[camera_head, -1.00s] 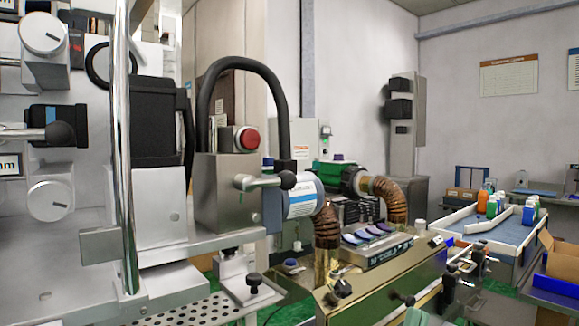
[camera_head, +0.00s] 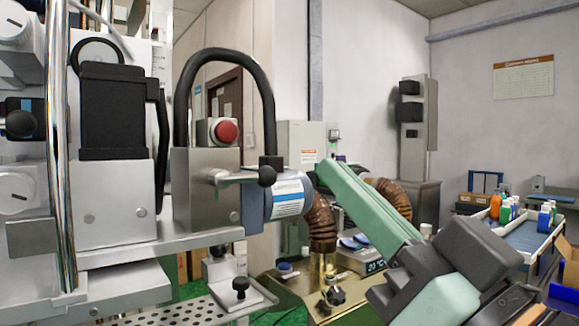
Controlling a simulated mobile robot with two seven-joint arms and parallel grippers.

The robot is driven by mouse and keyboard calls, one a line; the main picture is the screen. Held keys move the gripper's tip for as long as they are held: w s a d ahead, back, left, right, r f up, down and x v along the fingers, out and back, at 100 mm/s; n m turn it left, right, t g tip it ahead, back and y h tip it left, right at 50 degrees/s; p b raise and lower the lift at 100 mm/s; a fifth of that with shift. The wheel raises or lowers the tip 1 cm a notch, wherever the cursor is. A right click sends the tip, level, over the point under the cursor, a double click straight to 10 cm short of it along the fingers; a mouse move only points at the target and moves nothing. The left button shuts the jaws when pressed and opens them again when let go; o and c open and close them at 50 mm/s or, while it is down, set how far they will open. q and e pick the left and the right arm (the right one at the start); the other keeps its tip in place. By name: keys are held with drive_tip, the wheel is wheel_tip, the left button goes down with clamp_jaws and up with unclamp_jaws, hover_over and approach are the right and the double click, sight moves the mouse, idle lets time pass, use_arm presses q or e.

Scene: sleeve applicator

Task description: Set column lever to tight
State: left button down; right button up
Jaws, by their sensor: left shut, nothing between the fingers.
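A metal lever with a black ball knob (camera_head: 267,175) sticks out to the right from the grey block (camera_head: 205,190) below the red button. A second black ball knob (camera_head: 20,124) shows at the far left beside the chrome column (camera_head: 62,150). I cannot tell which is the column lever, and no tight mark is readable.
A red button (camera_head: 223,131) and a black cable arch stand above the block. A labelled cylinder (camera_head: 288,196) and a bronze hose (camera_head: 320,222) lie just behind the lever. A perforated plate (camera_head: 200,308) is below.

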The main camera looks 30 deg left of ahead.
sight(247, 177)
use_arm(q)
drive_tip(key=w+a+r+p, duration=0.1)
drive_tip(key=w+a, duration=0.2)
drive_tip(key=a, duration=0.5)
drive_tip(key=shift+w+a, duration=0.35)
drive_tip(key=shift+w+a, duration=0.1)
idle(0.4)
